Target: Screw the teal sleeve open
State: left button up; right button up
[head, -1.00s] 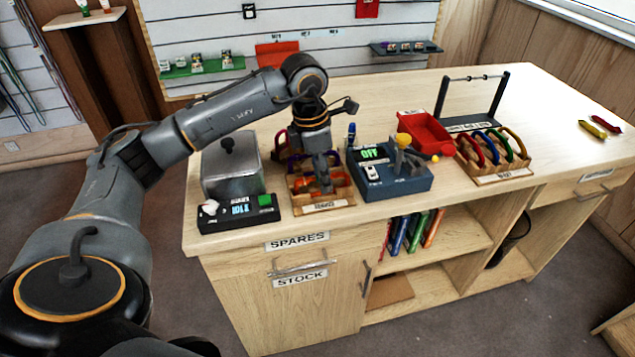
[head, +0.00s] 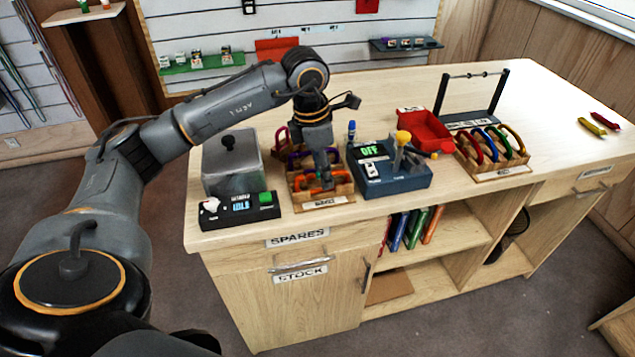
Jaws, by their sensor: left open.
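My left gripper (head: 325,180) points down over a wooden rack (head: 325,202) on the workbench. Its fingers are at an orange carabiner (head: 305,181) standing in the front of the rack. A small teal patch, likely the teal sleeve (head: 327,176), shows by the fingertips, mostly hidden by them. The gripper is open; whether its fingers touch the sleeve is too small to tell. A purple carabiner (head: 298,158) stands behind the orange one. My right gripper is not in view.
A grey metal box (head: 230,165) and a black device (head: 238,211) with a display stand left of the rack. A blue device (head: 392,182) with "OFF" on its display stands close on the right. Farther right are a red tray (head: 425,130) and a rack (head: 492,172) of coloured carabiners.

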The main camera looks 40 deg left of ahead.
pick_arm(q)
jog(key=shift+s+d, duration=0.15)
jog(key=shift+d, duration=0.05)
jog(key=shift+f, duration=0.1)
jog(key=shift+f+b, duration=1.2)
jog(key=shift+f, duration=0.15)
jog(key=shift+w+a, duration=0.5)
jog(key=shift+a, duration=0.1)
jog(key=shift+r, duration=0.1)
jog(key=shift+s+r+p, duration=0.1)
jog(key=shift+r+p, duration=0.85)
jog(key=shift+r, duration=0.4)
